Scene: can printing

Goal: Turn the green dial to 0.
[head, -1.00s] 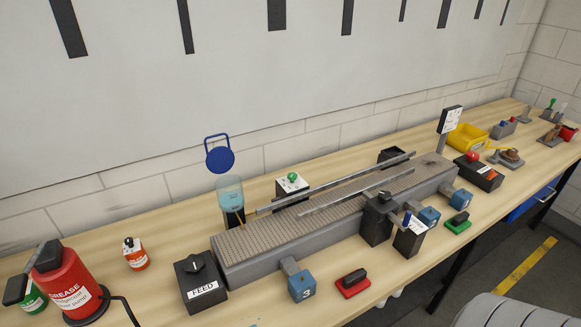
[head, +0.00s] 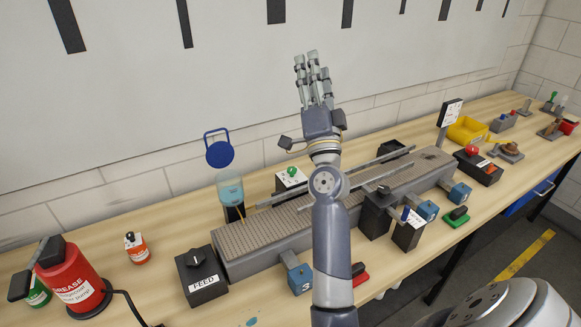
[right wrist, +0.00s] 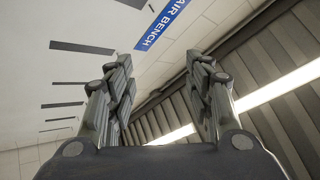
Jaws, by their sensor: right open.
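A green knob (head: 291,172) sits on the white, marked top of a small dark box (head: 285,187) behind the conveyor. It is the likeliest green dial; its markings are too small to read. My right gripper (head: 306,58) is raised above and to the right of that box in the picture, fingers pointing up. It is open and empty, apart from the knob. In the right wrist view its fingers (right wrist: 160,75) are spread with nothing between them, against wall and ceiling. My left gripper is not in view.
The grey conveyor (head: 255,232) with metal rails runs along the bench. A FEED knob box (head: 201,277) and red grease bottle (head: 72,275) stand at the left. A yellow bin (head: 466,131) and red-button box (head: 478,167) are at the right. My right forearm crosses over the conveyor.

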